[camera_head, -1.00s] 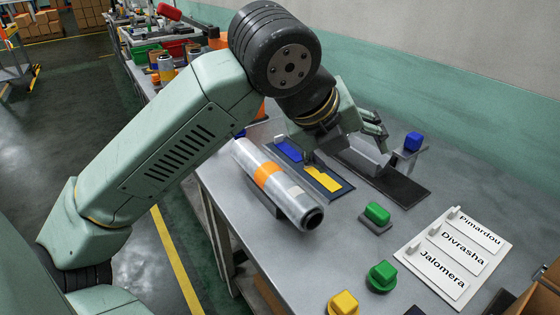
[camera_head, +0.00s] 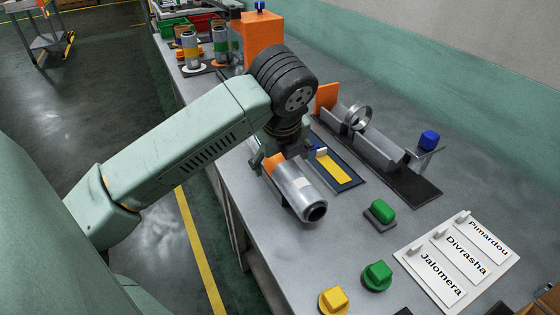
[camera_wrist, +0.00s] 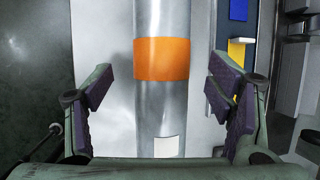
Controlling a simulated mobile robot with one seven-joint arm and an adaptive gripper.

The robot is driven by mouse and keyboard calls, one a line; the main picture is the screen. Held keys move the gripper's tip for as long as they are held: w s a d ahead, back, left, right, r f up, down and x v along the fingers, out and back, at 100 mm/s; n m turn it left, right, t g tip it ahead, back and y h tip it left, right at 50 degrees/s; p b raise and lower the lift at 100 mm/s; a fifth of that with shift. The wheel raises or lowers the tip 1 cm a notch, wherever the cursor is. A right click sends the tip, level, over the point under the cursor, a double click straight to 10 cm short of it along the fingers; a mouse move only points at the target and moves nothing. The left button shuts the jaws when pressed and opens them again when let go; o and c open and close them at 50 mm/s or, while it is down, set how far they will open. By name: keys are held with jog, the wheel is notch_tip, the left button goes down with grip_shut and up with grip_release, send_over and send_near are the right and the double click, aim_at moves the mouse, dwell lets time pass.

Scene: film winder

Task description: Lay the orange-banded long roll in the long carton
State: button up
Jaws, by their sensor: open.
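The orange-banded long roll (camera_head: 298,190) is a silvery cylinder lying at the table's left edge, with its dark open end toward the front. In the wrist view its orange band (camera_wrist: 161,59) and a white label (camera_wrist: 168,146) show. My gripper (camera_wrist: 158,95) is open, with one purple-padded finger on each side of the roll and visible gaps to both. In the head view my gripper (camera_head: 280,155) is over the roll's far part and partly hides the band. I cannot make out the long carton in either view.
A blue-and-yellow panel (camera_head: 335,168) and a metal trough with a ring (camera_head: 375,150) lie right of the roll. Green (camera_head: 380,211), yellow (camera_head: 334,299) and blue (camera_head: 429,140) knobs and a name board (camera_head: 457,260) stand around.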

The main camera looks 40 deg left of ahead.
aim_at(280, 159)
jog(key=shift+p+x, duration=0.3)
jog(key=shift+x, duration=1.2)
jog(key=shift+w+a, duration=0.1)
jog(key=shift+c, duration=0.2)
jog(key=shift+r, duration=0.1)
jog(key=c, duration=1.7)
